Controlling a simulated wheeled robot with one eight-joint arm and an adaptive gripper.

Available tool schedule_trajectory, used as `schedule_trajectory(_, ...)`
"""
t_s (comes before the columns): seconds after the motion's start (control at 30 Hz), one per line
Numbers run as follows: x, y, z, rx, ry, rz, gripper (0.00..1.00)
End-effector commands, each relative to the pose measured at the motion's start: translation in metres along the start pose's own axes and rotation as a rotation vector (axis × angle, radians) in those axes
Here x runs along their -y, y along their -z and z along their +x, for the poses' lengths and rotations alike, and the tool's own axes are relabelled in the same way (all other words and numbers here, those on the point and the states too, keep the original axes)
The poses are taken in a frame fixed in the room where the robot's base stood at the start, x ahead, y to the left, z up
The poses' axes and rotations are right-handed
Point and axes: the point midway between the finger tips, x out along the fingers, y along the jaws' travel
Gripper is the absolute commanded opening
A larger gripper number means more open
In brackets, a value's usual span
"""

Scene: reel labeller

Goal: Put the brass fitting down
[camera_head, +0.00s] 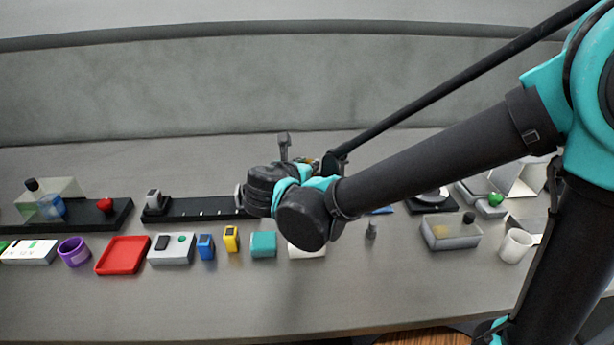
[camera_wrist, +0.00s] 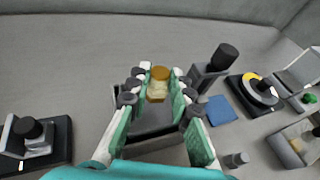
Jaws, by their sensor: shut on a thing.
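The brass fitting (camera_wrist: 159,78), a short gold-brown piece with a paler lower part, sits between the fingertips of my gripper (camera_wrist: 158,86) in the wrist view. The green-padded fingers are closed on its two sides. A dark grey box-like block (camera_wrist: 150,118) shows below and between the fingers; I cannot tell whether the fitting touches it. In the head view my wrist and arm hide most of the gripper and the fitting.
A blue mat (camera_wrist: 221,110) and a black post (camera_wrist: 209,70) lie right of the gripper. A small grey cylinder (camera_head: 371,230) stands near the front.

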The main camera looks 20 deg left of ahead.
Motion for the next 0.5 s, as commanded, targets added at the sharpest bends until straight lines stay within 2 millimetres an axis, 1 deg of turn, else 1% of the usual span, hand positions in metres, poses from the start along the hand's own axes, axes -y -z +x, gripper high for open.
schedule_trajectory(0.3, 0.000, 0.031, 0.011, 0.000, 0.000, 0.000, 0.00)
schedule_trajectory(0.5, 0.000, 0.035, 0.013, 0.000, 0.000, 0.000, 0.00)
